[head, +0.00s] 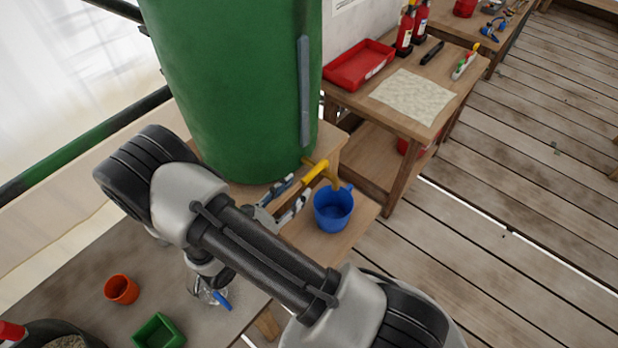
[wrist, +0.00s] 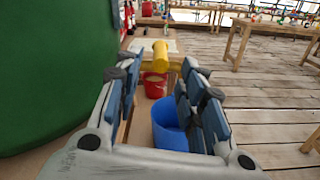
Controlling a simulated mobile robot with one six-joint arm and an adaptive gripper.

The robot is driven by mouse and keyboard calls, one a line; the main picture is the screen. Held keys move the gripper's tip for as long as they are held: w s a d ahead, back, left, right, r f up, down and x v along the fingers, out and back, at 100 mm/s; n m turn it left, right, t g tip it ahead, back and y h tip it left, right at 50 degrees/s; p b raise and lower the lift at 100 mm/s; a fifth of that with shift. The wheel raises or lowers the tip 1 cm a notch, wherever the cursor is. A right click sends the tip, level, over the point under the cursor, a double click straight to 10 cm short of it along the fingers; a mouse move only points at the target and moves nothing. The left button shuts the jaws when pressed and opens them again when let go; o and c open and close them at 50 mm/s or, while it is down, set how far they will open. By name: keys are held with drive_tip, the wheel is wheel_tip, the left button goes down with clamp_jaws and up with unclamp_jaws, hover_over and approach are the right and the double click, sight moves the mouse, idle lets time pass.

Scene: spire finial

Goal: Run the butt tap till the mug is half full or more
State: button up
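The green butt (head: 240,90) stands upright at the top of the head view, and its side fills the left of the wrist view. Its yellow tap (head: 316,171) sticks out low on its right side. The blue mug (head: 333,213) stands upright on a low wooden stand, under or close by the tap's outlet. I see no stream of water, and cannot tell the mug's level. My gripper (head: 300,188) is open and empty just beside the tap. In the wrist view the yellow tap (wrist: 160,56) shows between and beyond the fingers, and the mug (wrist: 170,124) lies below.
A wooden table at the right bears a red tray (head: 358,65), a cloth (head: 412,97) and red extinguishers. A bench at lower left holds an orange cup (head: 121,289) and a green box (head: 158,332). A red bucket (wrist: 154,85) stands beyond the mug. The plank floor (head: 510,190) is mostly clear.

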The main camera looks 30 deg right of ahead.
sight(321, 166)
drive_tip(key=x, duration=0.6)
drive_tip(key=shift+d+b, duration=0.25)
drive_tip(key=shift+b, duration=0.1)
clamp_jaws()
idle(0.4)
